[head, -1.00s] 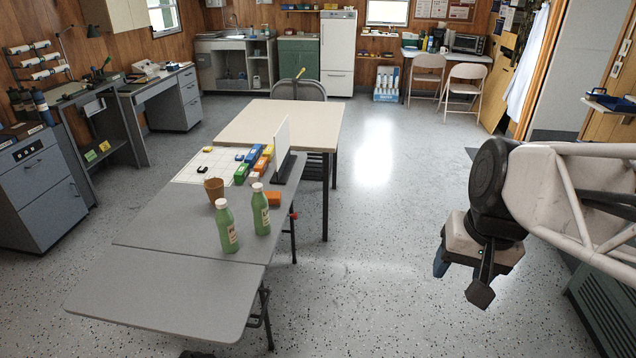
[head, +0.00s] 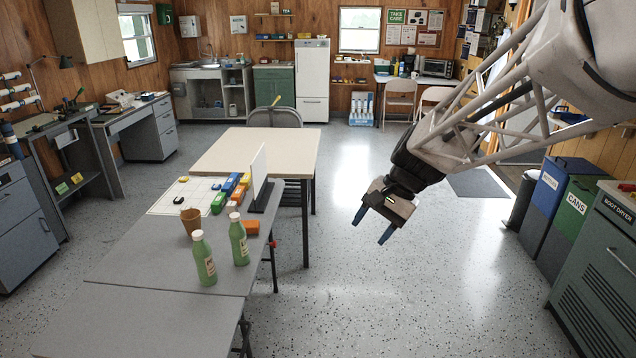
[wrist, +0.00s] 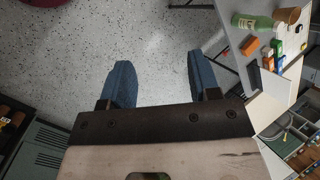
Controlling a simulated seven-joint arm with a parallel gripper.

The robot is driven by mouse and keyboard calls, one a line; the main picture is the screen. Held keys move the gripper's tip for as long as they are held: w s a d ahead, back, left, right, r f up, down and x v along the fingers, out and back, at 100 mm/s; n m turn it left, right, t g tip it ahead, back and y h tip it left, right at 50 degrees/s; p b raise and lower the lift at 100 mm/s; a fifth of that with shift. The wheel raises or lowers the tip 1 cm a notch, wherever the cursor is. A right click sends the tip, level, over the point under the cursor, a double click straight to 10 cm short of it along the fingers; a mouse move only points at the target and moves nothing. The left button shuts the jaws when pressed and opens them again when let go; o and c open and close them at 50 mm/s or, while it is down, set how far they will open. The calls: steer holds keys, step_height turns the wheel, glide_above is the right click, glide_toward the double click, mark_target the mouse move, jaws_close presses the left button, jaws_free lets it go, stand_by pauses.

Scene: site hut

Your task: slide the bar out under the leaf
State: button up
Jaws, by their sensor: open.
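The grey table (head: 130,255) stands at the left in the head view. Its near leaf (head: 140,325) is joined at a seam, looks about level and is cut off by the lower frame edge. I cannot make out the bar; the leaf hides most of its underside. A small red part (head: 272,243) shows at the table's right edge. My gripper (head: 372,227) is open and empty, in the air right of the table, blue fingers pointing down. In the wrist view my gripper (wrist: 160,60) has bare floor between its fingers, and the table (wrist: 230,35) is at upper right.
Two green bottles (head: 203,260) (head: 239,240), a brown cup (head: 191,222), coloured blocks (head: 218,203) and an upright white panel (head: 258,172) stand on the table. A beige table (head: 225,150) adjoins behind. Bins and a boot dryer (head: 612,240) line the right; floor between is clear.

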steer(key=w+a+f+m+g+y, duration=0.1)
steer(key=w+a+f+m+y, duration=0.1)
steer(key=w+a+f, duration=0.5)
steer(key=w+a+f+m+y, duration=0.2)
steer(key=w+f, duration=0.1)
steer(key=w, duration=0.8)
steer(key=w+a+f+m+g+y, duration=0.1)
steer(key=w+a+f+m+y, duration=0.1)
steer(key=w+a+f, duration=0.5)
steer(key=w+a+f+m+y, duration=0.3)
steer(key=w+a+f+y, duration=0.1)
steer(key=w+f, duration=0.8)
steer(key=m+t+y, duration=0.2)
steer(key=m+t, duration=0.1)
steer(key=m, duration=0.1)
glide_toward(275, 244)
steer(key=shift+w+a+f, duration=0.25)
steer(key=shift+w+a, duration=0.05)
steer(key=shift+a, duration=0.3)
steer(key=shift+w+a+f, duration=0.25)
steer(key=shift+a, duration=0.35)
steer(key=shift+a, duration=3.9)
